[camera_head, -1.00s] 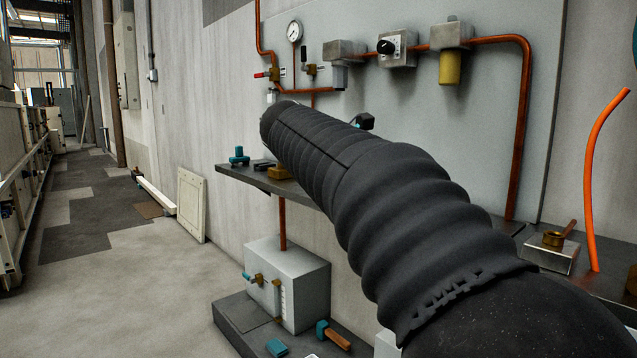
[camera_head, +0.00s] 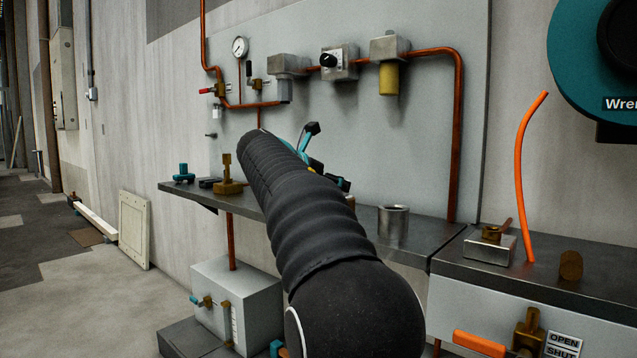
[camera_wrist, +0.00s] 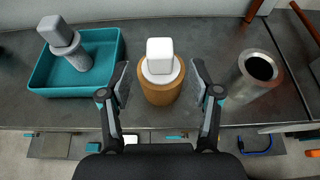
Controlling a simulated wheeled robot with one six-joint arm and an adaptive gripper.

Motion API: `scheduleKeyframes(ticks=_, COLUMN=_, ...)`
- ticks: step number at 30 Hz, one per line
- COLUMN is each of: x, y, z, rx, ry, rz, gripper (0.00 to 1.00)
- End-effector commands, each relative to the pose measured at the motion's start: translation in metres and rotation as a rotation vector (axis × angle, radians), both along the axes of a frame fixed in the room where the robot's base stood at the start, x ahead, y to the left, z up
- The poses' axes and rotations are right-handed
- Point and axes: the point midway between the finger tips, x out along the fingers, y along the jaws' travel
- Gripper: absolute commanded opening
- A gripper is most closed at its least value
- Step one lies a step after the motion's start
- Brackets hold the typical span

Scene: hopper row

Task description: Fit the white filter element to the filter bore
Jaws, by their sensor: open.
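The white filter element (camera_wrist: 160,56) has a squared top and stands upright in a tan round holder (camera_wrist: 162,92) in the wrist view. My gripper (camera_wrist: 160,72) is open, with one finger on each side of the element and a gap at both sides. An open-topped metal cylinder (camera_wrist: 254,76), seemingly the filter bore, stands to the right; its opening looks dark and empty. It also shows in the head view (camera_head: 393,222). There my arm hides the element and most of my gripper.
A teal tray (camera_wrist: 52,92) at left holds a grey element with a squared top. In the head view, a brass fitting (camera_head: 228,178) stands on the shelf's left part. A panel with pipes and a gauge (camera_head: 240,47) rises behind. An orange tube (camera_head: 519,170) stands at right.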

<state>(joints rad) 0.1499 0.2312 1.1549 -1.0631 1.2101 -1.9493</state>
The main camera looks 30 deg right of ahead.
Motion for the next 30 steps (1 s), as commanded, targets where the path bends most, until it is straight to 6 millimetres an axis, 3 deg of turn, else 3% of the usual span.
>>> scheduleKeyframes(ticks=9, x=0.012, y=-0.035, z=-0.016, rx=0.0, ry=-0.001, rz=0.0, gripper=0.63)
scheduleKeyframes(ticks=22, x=0.014, y=-0.042, z=-0.018, rx=0.0, ry=-0.001, rz=0.001, gripper=0.63)
scheduleKeyframes(ticks=27, x=0.015, y=-0.041, z=-0.018, rx=0.001, ry=-0.001, rz=0.001, gripper=0.21)
scheduleKeyframes(ticks=30, x=0.015, y=-0.041, z=-0.019, rx=0.001, ry=0.0, rz=0.0, gripper=0.0)
